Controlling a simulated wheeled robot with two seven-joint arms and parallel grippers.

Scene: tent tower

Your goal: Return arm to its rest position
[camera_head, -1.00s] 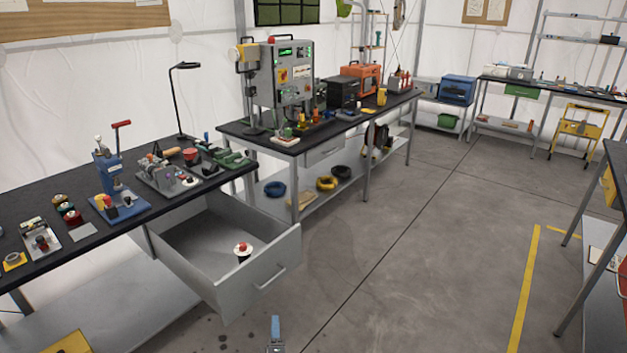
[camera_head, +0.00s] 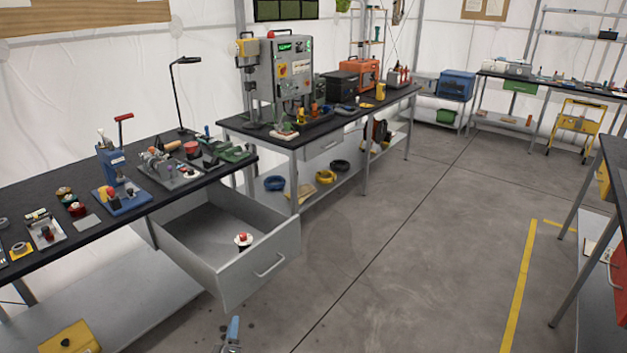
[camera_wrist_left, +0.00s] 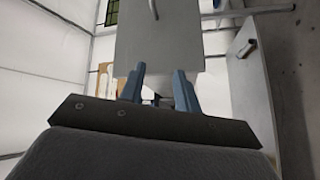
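My left gripper (camera_head: 232,336) shows at the bottom edge of the head view, low in front of the open drawer and apart from it. In the left wrist view its two blue fingers (camera_wrist_left: 159,88) stand apart with nothing held between them. The grey drawer (camera_head: 262,262) is pulled out from under the left workbench. A small red-and-white item with a dark base (camera_head: 243,241) stands inside it. A grey panel with a handle (camera_wrist_left: 160,45) shows beyond the fingers in the wrist view. My right gripper is not in view.
The black workbench (camera_head: 40,194) holds a blue press (camera_head: 112,165) and several small parts. A yellow box (camera_head: 68,339) is at the lower left. A second bench carries a control cabinet (camera_head: 287,72). The concrete floor right of the drawer is clear.

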